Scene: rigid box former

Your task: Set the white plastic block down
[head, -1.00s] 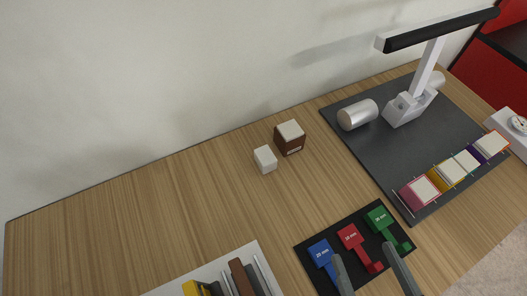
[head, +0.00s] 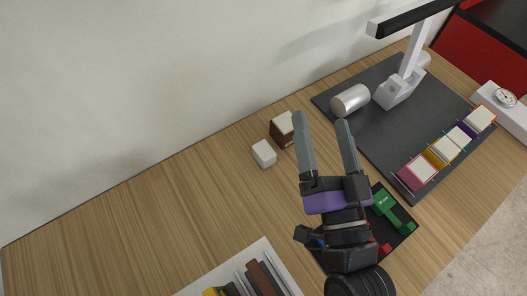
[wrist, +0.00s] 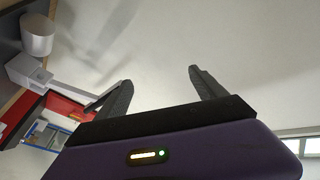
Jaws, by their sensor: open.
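The small white block (head: 264,154) sits on the wooden table (head: 150,205), just left of a brown box with a white top (head: 281,131). My gripper (head: 322,118) is open in the head view, with two grey fingers apart and nothing between them. Its fingertips appear to the right of the white block and overlap the brown box in the picture. The wrist view shows the open fingers (wrist: 160,82) against a bare wall, with no block between them.
A dark mat (head: 385,125) holds a white lamp (head: 402,85), a silver cylinder (head: 350,100) and a row of colored boxes (head: 418,172). My arm partly covers a black tray with colored gauges (head: 393,208). A white tray (head: 262,252) holds tools. The left table area is clear.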

